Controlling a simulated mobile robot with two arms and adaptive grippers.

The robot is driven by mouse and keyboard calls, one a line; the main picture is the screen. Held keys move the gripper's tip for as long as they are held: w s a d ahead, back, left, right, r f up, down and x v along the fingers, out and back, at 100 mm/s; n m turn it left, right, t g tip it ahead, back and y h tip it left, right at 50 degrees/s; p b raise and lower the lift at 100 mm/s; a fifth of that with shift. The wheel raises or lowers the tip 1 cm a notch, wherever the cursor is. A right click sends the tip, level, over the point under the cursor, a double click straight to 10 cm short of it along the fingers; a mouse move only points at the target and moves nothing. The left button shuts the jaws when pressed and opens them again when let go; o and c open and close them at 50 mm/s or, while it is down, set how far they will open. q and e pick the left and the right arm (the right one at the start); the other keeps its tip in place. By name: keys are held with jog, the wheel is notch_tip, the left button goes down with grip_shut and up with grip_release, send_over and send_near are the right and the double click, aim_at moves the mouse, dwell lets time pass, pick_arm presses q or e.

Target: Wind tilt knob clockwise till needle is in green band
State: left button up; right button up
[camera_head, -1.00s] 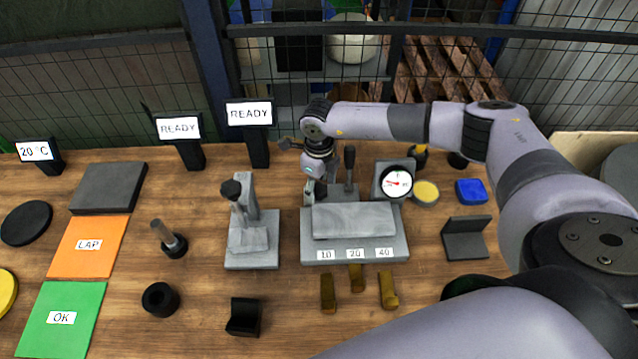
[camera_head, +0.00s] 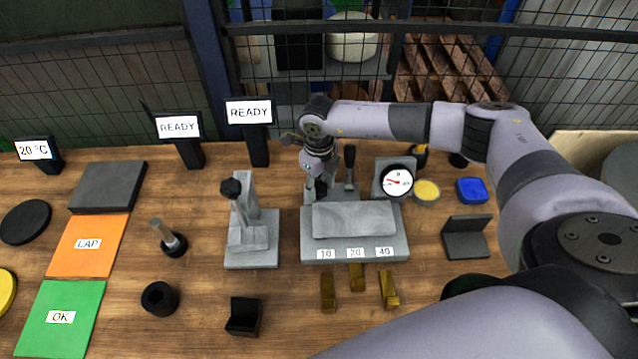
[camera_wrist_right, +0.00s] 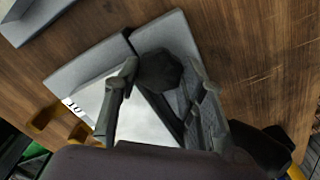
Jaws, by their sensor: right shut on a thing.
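The dark tilt knob (camera_wrist_right: 158,70) shows in the right wrist view, on a grey block at the end of the sine-plate-like fixture (camera_head: 352,250). My right gripper (camera_wrist_right: 164,72) has one finger on each side of the knob and is shut on it. In the head view my right gripper (camera_head: 318,188) reaches down at the fixture's back left and hides the knob. The round dial (camera_head: 397,181) stands at the fixture's back right; its red needle points roughly left. I cannot make out a green band at this size. My left gripper is not in view.
A dark-handled lever (camera_head: 349,165) stands close right of my gripper. A grey stand with a black knob (camera_head: 250,240) is to the left. Brass blocks (camera_head: 357,278) lie in front of the fixture. A wire fence (camera_head: 430,80) runs behind the table.

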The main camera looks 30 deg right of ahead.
aim_at(319, 187)
jog(key=m, duration=0.3)
jog(key=shift+m+b, duration=0.3)
jog(key=o, duration=1.2)
jog(key=shift+c, duration=0.2)
notch_tip(319, 187, up, 12)
